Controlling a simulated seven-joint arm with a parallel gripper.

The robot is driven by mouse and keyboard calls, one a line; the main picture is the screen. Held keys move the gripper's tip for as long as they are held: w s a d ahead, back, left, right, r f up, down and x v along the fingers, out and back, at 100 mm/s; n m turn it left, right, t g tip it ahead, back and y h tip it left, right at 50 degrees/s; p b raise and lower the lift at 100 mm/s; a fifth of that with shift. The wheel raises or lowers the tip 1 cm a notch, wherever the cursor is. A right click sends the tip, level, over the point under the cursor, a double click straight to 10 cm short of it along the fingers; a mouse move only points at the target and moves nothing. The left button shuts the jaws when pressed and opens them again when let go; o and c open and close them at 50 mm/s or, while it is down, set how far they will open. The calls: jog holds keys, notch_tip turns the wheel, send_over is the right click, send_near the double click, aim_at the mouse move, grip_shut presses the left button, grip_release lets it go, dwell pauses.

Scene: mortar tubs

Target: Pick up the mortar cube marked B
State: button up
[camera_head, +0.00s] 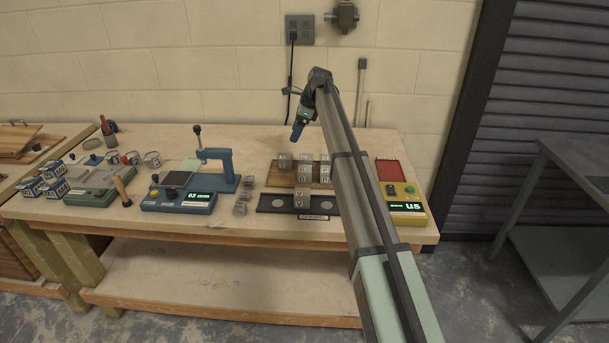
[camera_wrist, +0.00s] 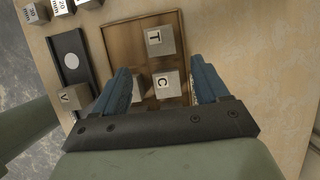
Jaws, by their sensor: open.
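My gripper (camera_head: 297,131) hangs above the back of a wooden tray (camera_head: 270,177) of grey lettered cubes. In the wrist view its two blue fingers (camera_wrist: 160,66) are apart, with nothing held between them. A cube marked T (camera_wrist: 160,40) lies beyond the fingertips. A cube marked C (camera_wrist: 167,84) lies between the fingers, lower in the view. Another cube (camera_wrist: 136,88) shows beside it, partly hidden by the left finger. I cannot read a B on any cube; some faces are hidden or too small in the head view.
A dark plate (camera_head: 265,203) in front of the tray bears a cube marked V (camera_wrist: 74,97). A blue press (camera_head: 220,165) and a blue display unit (camera_head: 180,201) stand left. Small weights (camera_head: 240,208) lie near the tray.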

jog(key=shift+c, duration=0.6)
send_near(305, 168)
jog(key=x, duration=0.5)
jog(key=shift+a+f, duration=0.1)
jog(key=shift+a, duration=0.1)
jog(key=shift+x, duration=2.5)
jog(key=shift+d, duration=0.15)
jog(key=shift+c, duration=0.4)
jog(key=c, duration=0.8)
jog(key=shift+c, duration=0.2)
